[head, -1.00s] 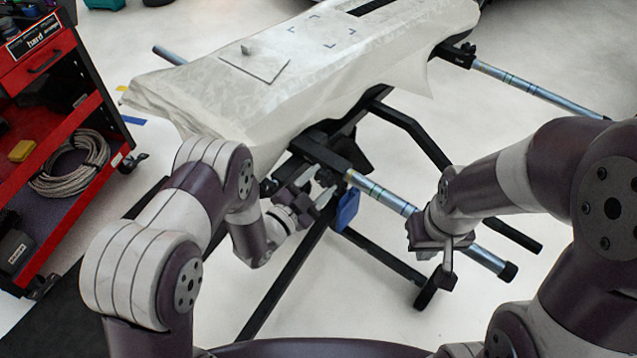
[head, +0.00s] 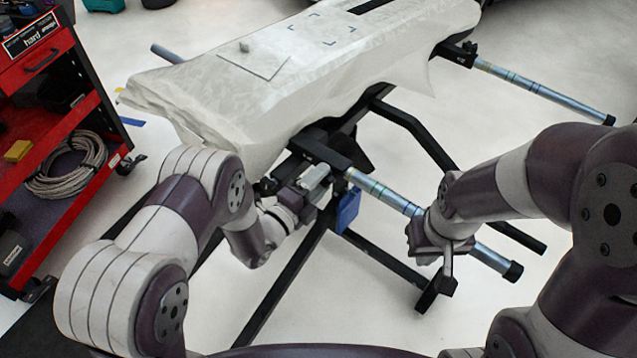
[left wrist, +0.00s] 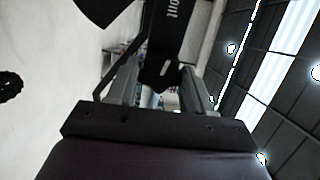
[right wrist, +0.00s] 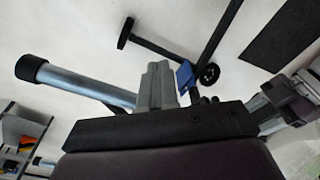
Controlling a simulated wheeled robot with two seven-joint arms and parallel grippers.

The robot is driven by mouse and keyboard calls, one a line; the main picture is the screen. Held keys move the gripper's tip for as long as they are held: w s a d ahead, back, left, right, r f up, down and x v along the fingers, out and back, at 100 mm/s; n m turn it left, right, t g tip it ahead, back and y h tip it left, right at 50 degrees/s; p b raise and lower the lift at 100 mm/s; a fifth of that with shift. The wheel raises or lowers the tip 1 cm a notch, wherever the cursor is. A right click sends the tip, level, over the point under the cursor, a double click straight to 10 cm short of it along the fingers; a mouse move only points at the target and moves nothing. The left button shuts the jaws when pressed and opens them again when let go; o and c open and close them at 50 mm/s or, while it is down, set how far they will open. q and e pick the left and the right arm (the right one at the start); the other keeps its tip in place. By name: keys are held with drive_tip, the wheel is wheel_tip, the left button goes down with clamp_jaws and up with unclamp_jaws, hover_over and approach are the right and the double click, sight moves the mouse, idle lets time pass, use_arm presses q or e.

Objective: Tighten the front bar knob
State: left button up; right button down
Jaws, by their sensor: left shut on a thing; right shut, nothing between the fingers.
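The front bar (head: 385,196) is a silver tube with coloured bands, running out of a black clamp bracket (head: 322,150) at the near end of the stand. My left gripper (head: 326,176) is just under this bracket, its fingers closed on a small part there. In the left wrist view the fingers (left wrist: 160,92) close below a black bracket with partly readable white lettering (left wrist: 170,30); the front bar knob is mostly hidden between them. My right gripper (head: 447,268) is shut and empty beside the tube's outer half. Its closed fingers (right wrist: 158,82) show in the right wrist view in front of the tube.
A blue tag (head: 348,210) hangs beside the bracket, close to my left gripper. A second tube (head: 540,90) sticks out at the far right. A red tool cart (head: 75,110) stands at left.

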use_arm(q)
drive_tip(key=m+b, duration=0.2)
drive_tip(key=m, duration=0.3)
drive_tip(key=m+b, duration=0.3)
drive_tip(key=m, duration=0.2)
drive_tip(key=m+b, duration=0.2)
drive_tip(key=m, duration=0.3)
drive_tip(key=shift+f+b, duration=0.3)
drive_tip(key=shift+f, duration=0.05)
drive_tip(key=m+b, duration=0.3)
drive_tip(key=shift+b, duration=0.4)
drive_tip(key=shift+r+m+b, duration=0.15)
drive_tip(key=shift+m+b, duration=0.55)
drive_tip(key=shift+b, duration=0.25)
drive_tip(key=o, duration=1)
drive_tip(key=shift+r, duration=0.1)
drive_tip(key=shift+o, duration=0.2)
